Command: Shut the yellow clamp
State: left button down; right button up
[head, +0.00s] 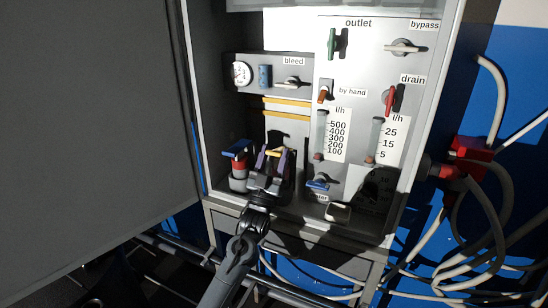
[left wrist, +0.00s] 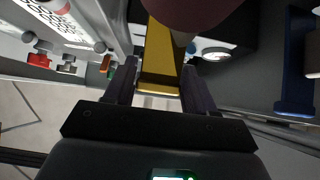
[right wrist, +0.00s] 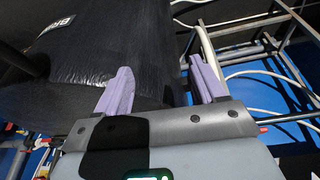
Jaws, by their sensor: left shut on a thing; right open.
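The yellow clamp (head: 274,153) is at the lower left of the cabinet panel, and only a small part of it shows in the head view. My left gripper (head: 270,157) is at it, with its purple fingers on either side. In the left wrist view the yellow clamp (left wrist: 160,60) fills the space between the two dark fingers (left wrist: 160,88), and the gripper is shut on it. A dark rounded body hides its upper end. My right gripper (right wrist: 160,85) shows in the right wrist view, open and empty, away from the cabinet.
A blue-handled part with a red band (head: 239,166) stands just left of my left gripper. A blue-handled valve (head: 318,184) is to its right. Two yellow tubes (head: 286,107) run above. The open door (head: 90,130) covers the left side. Hoses (head: 470,230) hang at the right.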

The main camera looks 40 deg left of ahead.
pick_arm(q)
jog(key=shift+w+f, duration=0.15)
jog(key=shift+f, duration=0.3)
jog(key=c, duration=0.7)
grip_release()
jog(key=shift+o, duration=1.2)
jog(key=shift+r, duration=0.25)
jog(key=shift+h, duration=0.3)
jog(key=s+d+f, duration=0.1)
jog(key=s, duration=0.4)
jog(key=s+d+f, duration=0.1)
jog(key=s+d, duration=0.1)
jog(key=s, duration=0.2)
jog(key=s+d+f+b, duration=0.1)
jog(key=s, duration=0.4)
jog(key=shift+s+d+f, duration=0.3)
jog(key=shift+s+f, duration=0.05)
